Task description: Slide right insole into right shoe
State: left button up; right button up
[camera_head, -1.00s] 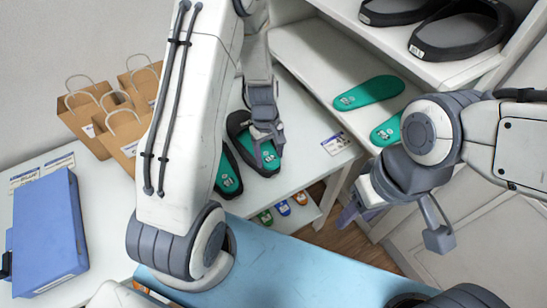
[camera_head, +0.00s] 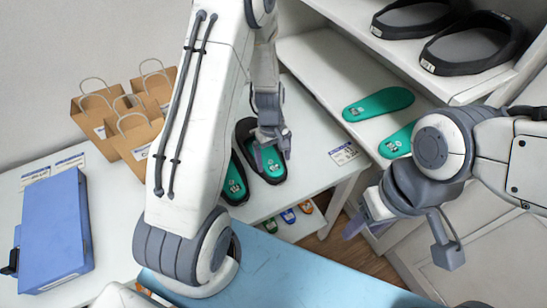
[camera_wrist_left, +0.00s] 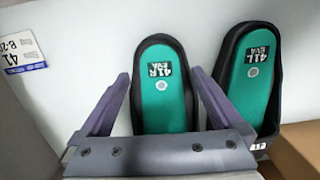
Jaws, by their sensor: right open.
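The right shoe (camera_head: 246,130), a black sandal, lies on the white table with a teal insole (camera_head: 273,167) inside its rim. In the left wrist view this insole (camera_wrist_left: 163,105) is marked 41R and lies within the black rim (camera_wrist_left: 142,45). My left gripper (camera_head: 272,152) is above this shoe, with its fingers (camera_wrist_left: 159,76) spread on either side of it and nothing between them raised. Beside it is the left shoe (camera_wrist_left: 275,75) with a teal insole marked 41L (camera_wrist_left: 250,90). My right gripper (camera_head: 366,222) is open and empty, away from the shoes.
Two teal insoles (camera_head: 378,104) lie on the white shelf at right, with large black sandals (camera_head: 472,45) above. Paper bags (camera_head: 128,125) and a blue box (camera_head: 55,225) stand at left. A price card (camera_head: 344,154) lies right of the shoes.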

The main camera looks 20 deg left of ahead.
pick_arm(q)
jog(key=shift+r, duration=0.1)
notch_tip(320, 180, up, 10)
jog(key=shift+w+a+r+b, duration=0.15)
jog(key=shift+w+a+b, duration=0.15)
jog(key=shift+a+b, duration=0.1)
dwell(0.5)
jog(key=s+d+r+m, duration=0.6)
jog(key=d+m, duration=0.1)
jog(key=d, duration=0.4)
jog(key=s+d+r+m, duration=0.2)
jog(key=s+d+m, duration=0.1)
jog(key=s+m, duration=0.2)
jog(key=s+d+r+m, duration=0.2)
jog(key=s+m, duration=0.3)
jog(key=s, duration=0.5)
jog(key=shift+s+d+r+m+t, duration=0.25)
jog(key=shift+s+d+m+t, duration=0.05)
jog(key=shift+d+m, duration=0.1)
